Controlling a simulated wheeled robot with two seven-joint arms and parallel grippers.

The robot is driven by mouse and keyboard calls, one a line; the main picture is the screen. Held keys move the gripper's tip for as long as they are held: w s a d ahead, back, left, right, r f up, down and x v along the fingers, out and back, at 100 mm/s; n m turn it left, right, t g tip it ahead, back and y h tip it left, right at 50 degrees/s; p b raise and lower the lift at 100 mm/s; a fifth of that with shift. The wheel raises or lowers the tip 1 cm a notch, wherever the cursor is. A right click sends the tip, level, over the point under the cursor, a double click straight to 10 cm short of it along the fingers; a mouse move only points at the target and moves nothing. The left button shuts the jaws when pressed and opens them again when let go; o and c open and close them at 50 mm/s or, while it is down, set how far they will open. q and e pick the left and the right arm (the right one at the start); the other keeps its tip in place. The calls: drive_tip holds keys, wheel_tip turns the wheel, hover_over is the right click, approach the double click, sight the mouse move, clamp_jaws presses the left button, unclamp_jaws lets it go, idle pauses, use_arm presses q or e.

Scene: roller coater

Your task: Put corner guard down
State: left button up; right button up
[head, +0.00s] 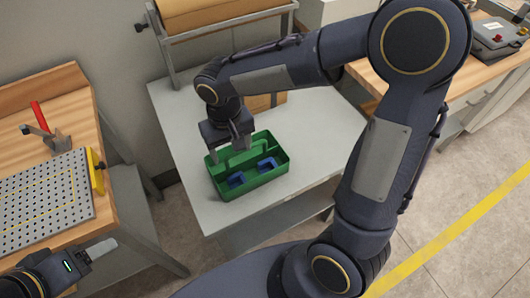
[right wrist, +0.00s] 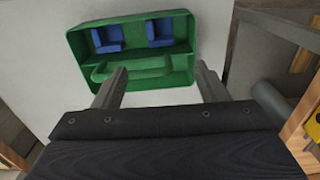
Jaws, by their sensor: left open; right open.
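Two blue corner guards lie in the green tote (head: 222,192), one at the left (head: 237,180) and one at the right (head: 267,164). In the right wrist view they sit along the far side of the tote (right wrist: 190,82), one at the left (right wrist: 107,38) and one at the right (right wrist: 160,32). My right gripper (head: 231,150) is open and empty over the tote's back side. In the right wrist view its fingers (right wrist: 160,82) are apart, near the tote's green handle (right wrist: 130,66). My left gripper (head: 92,250) is open and empty at the lower left.
The tote stands on a light grey table (head: 185,120), with a cardboard roll (head: 205,12) on a rack behind. At the left, a wooden bench (head: 115,205) bears a perforated plate (head: 45,200) and a red-handled tool (head: 42,122). A grey case (head: 495,38) sits at the far right.

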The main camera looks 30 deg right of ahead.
drive_tip(key=s+d+r+m+t+y, duration=0.1)
drive_tip(key=s+d+r+t+y, duration=0.1)
drive_tip(key=s, duration=0.5)
drive_tip(key=s+d+r+m+t+y, duration=0.1)
drive_tip(key=s+d+r+t, duration=0.2)
drive_tip(key=s+d, duration=0.4)
drive_tip(key=shift+s+r+t+y, duration=0.3)
drive_tip(key=shift+s+r+y, duration=0.1)
drive_tip(key=shift+s+r, duration=0.45)
